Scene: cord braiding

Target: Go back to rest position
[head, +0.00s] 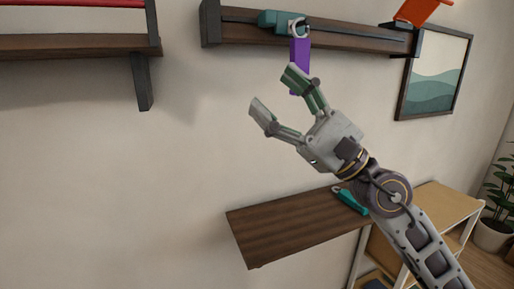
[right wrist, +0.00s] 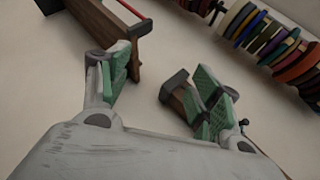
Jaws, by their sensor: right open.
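My right gripper (head: 276,92) is raised in front of the wall, its two fingers spread wide. It looks empty. A purple strip (head: 299,52) hangs below a teal clamp (head: 276,20) with a pale ring at the upper wall rail (head: 350,33). One fingertip overlaps the lower part of the strip in the head view, and I cannot tell whether they touch. In the right wrist view the fingers (right wrist: 160,88) stand apart with nothing visible between them. My left gripper is not in view.
A dark wooden shelf (head: 290,228) juts out below my right arm, with a teal tool (head: 350,200) on it. Another shelf (head: 75,46) is at upper left. An orange piece (head: 418,10) is at upper right. Several coloured rolls (right wrist: 270,45) show in the wrist view.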

